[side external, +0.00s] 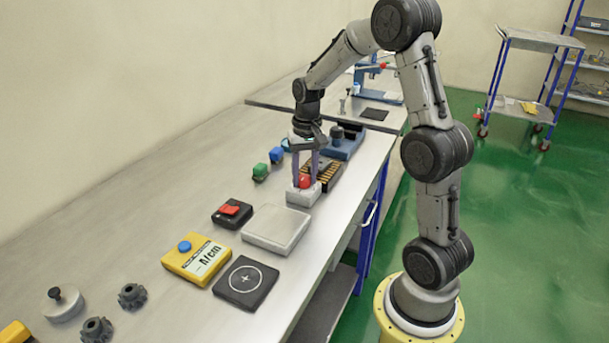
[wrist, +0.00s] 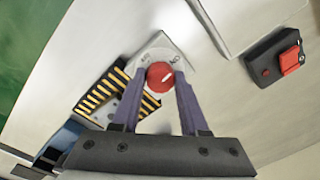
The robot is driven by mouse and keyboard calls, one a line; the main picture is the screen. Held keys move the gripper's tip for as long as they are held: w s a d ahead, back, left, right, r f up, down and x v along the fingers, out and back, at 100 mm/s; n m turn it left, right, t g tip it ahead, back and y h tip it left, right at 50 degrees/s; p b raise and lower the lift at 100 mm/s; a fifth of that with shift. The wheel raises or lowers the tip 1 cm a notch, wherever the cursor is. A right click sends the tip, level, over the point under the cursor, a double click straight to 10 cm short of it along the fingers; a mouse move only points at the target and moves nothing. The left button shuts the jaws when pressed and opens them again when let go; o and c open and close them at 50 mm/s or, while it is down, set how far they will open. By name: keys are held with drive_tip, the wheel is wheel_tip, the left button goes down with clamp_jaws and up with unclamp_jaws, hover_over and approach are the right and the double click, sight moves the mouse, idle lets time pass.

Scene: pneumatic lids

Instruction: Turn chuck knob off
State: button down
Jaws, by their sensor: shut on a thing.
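The chuck knob is a round red knob (side external: 304,181) on a light grey block (side external: 303,198) near the front edge of the bench. In the wrist view the red knob (wrist: 160,76) sits on its pale base (wrist: 158,50), which has small marks on either side of the knob. My gripper (side external: 305,182) points down over the block, its two purple fingers on either side of the knob. In the wrist view the fingertips (wrist: 162,74) are shut on the knob. The fingers hide part of the base, and I cannot read the knob's setting.
A black block with gold strips (side external: 328,172) stands right behind the knob's base. A black box with a red switch (side external: 232,213), a grey plate (side external: 276,229), a yellow meter (side external: 200,258) and a black pad (side external: 247,283) lie nearer.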

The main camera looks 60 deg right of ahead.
drive_tip(key=n, duration=0.8)
drive_tip(key=shift+n, duration=0.3)
drive_tip(key=n, duration=0.4)
drive_tip(key=shift+n, duration=0.3)
drive_tip(key=shift+w+r+n, duration=0.1)
drive_tip(key=shift+n, duration=1.8)
drive_tip(key=shift+c, duration=2.2)
unclamp_jaws()
